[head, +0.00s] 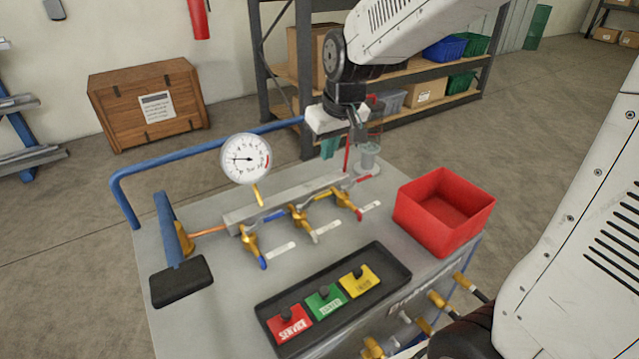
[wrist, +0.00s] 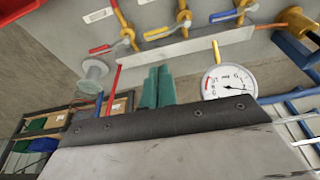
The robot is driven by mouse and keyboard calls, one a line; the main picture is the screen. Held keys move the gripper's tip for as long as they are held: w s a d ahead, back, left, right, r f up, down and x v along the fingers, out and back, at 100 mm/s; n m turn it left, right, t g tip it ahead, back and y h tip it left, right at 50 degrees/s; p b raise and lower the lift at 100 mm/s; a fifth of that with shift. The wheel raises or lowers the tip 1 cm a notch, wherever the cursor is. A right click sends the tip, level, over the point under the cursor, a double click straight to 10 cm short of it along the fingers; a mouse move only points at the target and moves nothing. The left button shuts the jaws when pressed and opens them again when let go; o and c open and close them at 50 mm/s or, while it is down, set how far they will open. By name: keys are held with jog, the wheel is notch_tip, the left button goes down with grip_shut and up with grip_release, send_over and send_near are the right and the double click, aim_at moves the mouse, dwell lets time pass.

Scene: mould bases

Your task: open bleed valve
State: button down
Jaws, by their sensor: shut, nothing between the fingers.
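Three brass valves stand in a row along a grey manifold bar (head: 290,203) on the bench top.
A round pressure gauge (head: 246,158) rises from the bar's left. A grey spool-shaped post (head: 368,160) and thin red rod (head: 347,160) stand near my gripper. A red bin (head: 444,212) sits right, a black tray (head: 380,265) of tags in front. A blue rail (head: 215,144) edges the back.

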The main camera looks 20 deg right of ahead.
send_over(320, 196)
jog(key=w, duration=0.3)
notch_tip(320, 196, down, 3)
jog(key=shift+d, duration=0.25)
jog(key=shift+f, duration=0.1)
jog(key=x, duration=0.9)
jog(key=shift+w+f, duration=0.2)
jog(key=shift+f, duration=0.15)
jog(key=shift+s+d+f, duration=0.1)
jog(key=shift+s, duration=0.25)
jog(key=shift+s+d, duration=0.15)
jog(key=shift+s, duration=0.65)
jog(key=shift+s+d, duration=0.15)
jog(key=shift+s, duration=0.65)
